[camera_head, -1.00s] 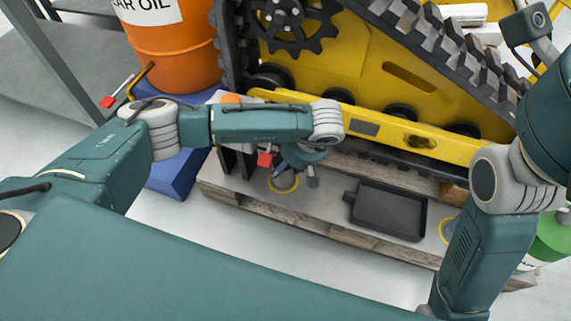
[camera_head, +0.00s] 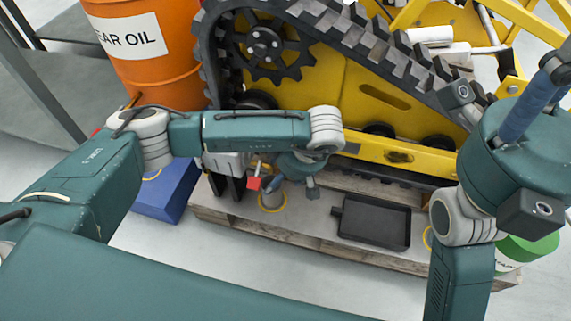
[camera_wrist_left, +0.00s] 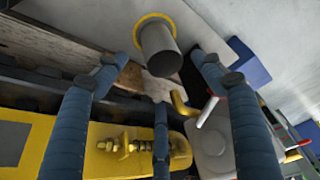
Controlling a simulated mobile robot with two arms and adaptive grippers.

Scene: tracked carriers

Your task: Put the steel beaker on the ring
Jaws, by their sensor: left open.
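The grey steel beaker (camera_head: 271,198) stands upright on the left yellow ring (camera_head: 285,206) on the wooden pallet. The wrist view also shows the beaker (camera_wrist_left: 160,50), with its base inside the yellow ring (camera_wrist_left: 141,20). My left gripper (camera_head: 297,178) is just above and beside the beaker. In the wrist view its blue fingers (camera_wrist_left: 158,78) are spread apart with nothing between their tips, and the beaker lies beyond them. A second yellow ring (camera_head: 428,238) is partly visible right of the black tray. My right arm is raised at right; one blue finger (camera_head: 525,110) shows, its grip unclear.
A black tray (camera_head: 374,223) lies on the pallet (camera_head: 310,240) right of the beaker. The yellow tracked machine (camera_head: 340,95) stands behind. An orange gear-oil drum (camera_head: 150,70) and a blue block (camera_head: 163,190) are at left. A green-topped container (camera_head: 527,250) is at right.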

